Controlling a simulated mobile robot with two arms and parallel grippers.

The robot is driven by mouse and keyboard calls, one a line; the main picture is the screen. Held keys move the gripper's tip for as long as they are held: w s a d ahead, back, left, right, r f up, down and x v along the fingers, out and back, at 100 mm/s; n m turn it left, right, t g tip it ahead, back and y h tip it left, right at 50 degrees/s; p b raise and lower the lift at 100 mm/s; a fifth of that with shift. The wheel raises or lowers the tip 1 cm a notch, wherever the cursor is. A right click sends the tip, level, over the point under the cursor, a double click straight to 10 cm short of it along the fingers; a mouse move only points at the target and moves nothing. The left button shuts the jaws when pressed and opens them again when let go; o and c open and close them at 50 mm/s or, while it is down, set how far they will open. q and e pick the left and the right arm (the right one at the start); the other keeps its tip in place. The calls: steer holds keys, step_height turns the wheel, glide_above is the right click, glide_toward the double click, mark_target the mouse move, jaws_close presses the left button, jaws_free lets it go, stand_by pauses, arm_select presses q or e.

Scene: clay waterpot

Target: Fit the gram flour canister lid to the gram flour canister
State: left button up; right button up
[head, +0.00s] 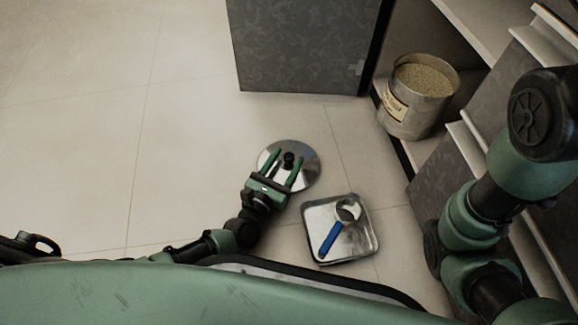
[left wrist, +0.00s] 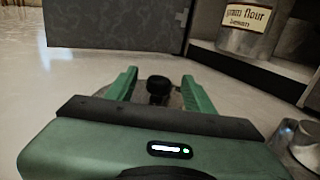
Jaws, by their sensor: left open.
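The gram flour canister lid (head: 306,169) is a round shiny metal disc with a black knob, lying on the floor; its knob shows in the left wrist view (left wrist: 158,84). My left gripper (head: 286,167) is open over the lid, its two green fingers on either side of the knob. I cannot tell whether the fingers touch it. The fingers show in the left wrist view (left wrist: 158,86) too. The gram flour canister (head: 411,112) is an open metal tin full of yellowish flour, standing upright on the low shelf of the cabinet; its label shows in the left wrist view (left wrist: 246,18).
A square metal tray (head: 362,237) holding a blue-handled scoop (head: 331,238) lies on the floor to the right of my left gripper. An open grey cabinet door (head: 305,45) stands behind the lid. My right arm is at the right, beside the drawers. The floor at left is clear.

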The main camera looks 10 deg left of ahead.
arm_select(q)
jaws_close()
steer(key=shift+a+r, duration=0.1)
